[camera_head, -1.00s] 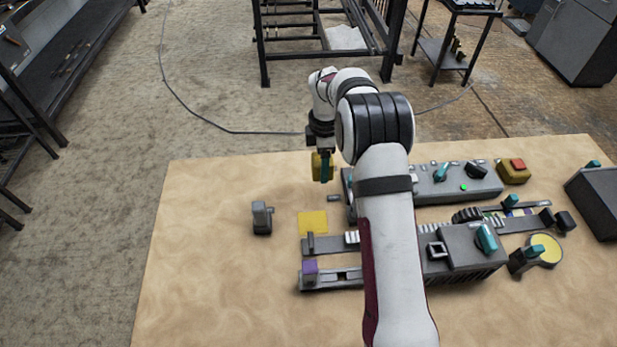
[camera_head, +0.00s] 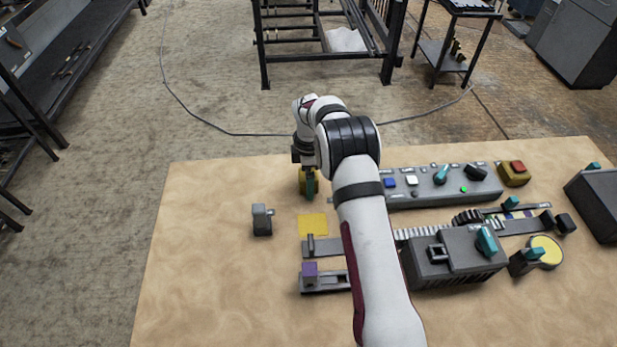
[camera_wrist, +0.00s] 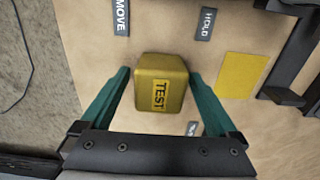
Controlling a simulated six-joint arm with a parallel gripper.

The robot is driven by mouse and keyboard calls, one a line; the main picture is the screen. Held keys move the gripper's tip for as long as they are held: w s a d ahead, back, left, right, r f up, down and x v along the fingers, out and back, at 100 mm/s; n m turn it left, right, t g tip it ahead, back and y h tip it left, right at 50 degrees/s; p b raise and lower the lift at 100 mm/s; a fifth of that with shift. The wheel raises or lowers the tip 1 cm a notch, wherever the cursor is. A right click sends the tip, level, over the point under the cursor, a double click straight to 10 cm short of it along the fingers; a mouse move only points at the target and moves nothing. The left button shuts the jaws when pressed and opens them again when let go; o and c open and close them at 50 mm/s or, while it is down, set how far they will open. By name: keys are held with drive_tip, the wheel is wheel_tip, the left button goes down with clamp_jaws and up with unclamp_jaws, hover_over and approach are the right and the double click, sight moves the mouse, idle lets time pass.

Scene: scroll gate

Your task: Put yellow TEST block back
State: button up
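The yellow TEST block (camera_head: 304,181) is between the teal fingers of my gripper (camera_head: 310,188), near the back left of the table. In the wrist view the block (camera_wrist: 160,85) sits between the fingertips of my gripper (camera_wrist: 160,74), its black TEST label showing. The gripper looks shut on it, and the block has travelled with it. I cannot tell whether its underside touches the table. A flat yellow square (camera_head: 312,224) lies on the table in front of the block; it also shows right of the block in the wrist view (camera_wrist: 242,75).
A small grey post (camera_head: 262,219) stands left of the yellow square. A slotted rail with a purple block (camera_head: 310,270) is in front. A control panel (camera_head: 425,185) and a grey machine (camera_head: 455,255) are to the right.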

wheel_tip(320, 180, up, 12)
drive_tip(key=s+d+r+m, duration=0.1)
drive_tip(key=s+r+m, duration=0.6)
drive_tip(key=s+r, duration=0.2)
drive_tip(key=s+m+y, duration=0.1)
drive_tip(key=s+m, duration=1.5)
drive_tip(key=s, duration=1.4)
drive_tip(key=shift+d+m+y, duration=0.2)
drive_tip(key=shift+m+y, duration=0.1)
drive_tip(key=shift+y, duration=0.1)
